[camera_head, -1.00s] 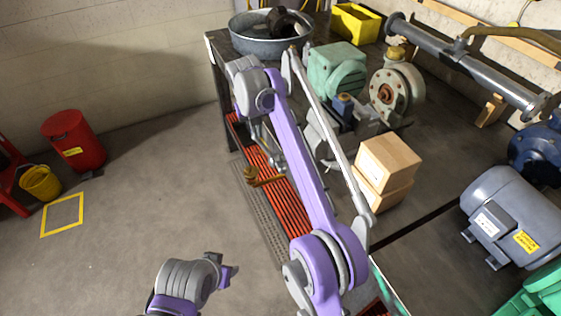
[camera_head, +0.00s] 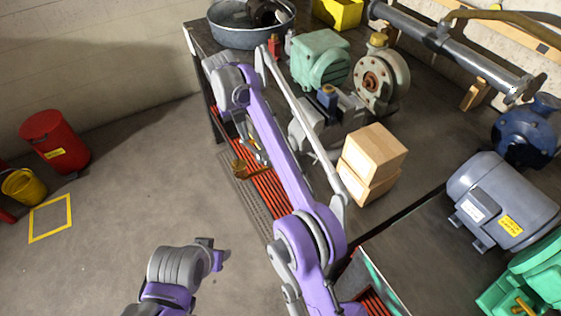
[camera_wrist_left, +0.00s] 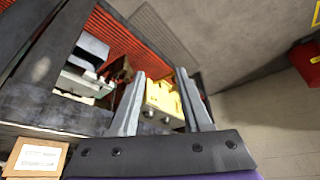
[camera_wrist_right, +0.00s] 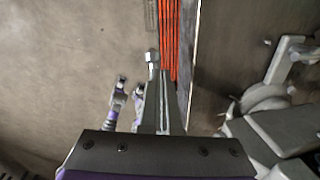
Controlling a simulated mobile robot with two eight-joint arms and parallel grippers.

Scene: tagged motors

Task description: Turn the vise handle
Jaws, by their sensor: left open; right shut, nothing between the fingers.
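The grey vise (camera_head: 322,128) stands at the bench's near edge, partly behind my right arm. A brass-coloured piece (camera_head: 240,169), which looks like an end of its handle, sticks out over the floor side. My right gripper (camera_head: 253,150) is shut and empty close beside this piece; I cannot tell whether they touch. In the right wrist view the shut fingers (camera_wrist_right: 158,80) lie just below a shiny metal knob (camera_wrist_right: 152,58), possibly part of the handle. My left gripper (camera_head: 217,255) is open and empty, low over the floor, away from the vise; its fingers (camera_wrist_left: 158,78) show apart.
Cardboard boxes (camera_head: 373,155), a green machine (camera_head: 319,60) and a round pump (camera_head: 382,80) stand around the vise. A metal tub (camera_head: 235,32) is at the back. A grey motor (camera_head: 505,200) is at right. The floor at left is clear up to a red bin (camera_head: 55,140).

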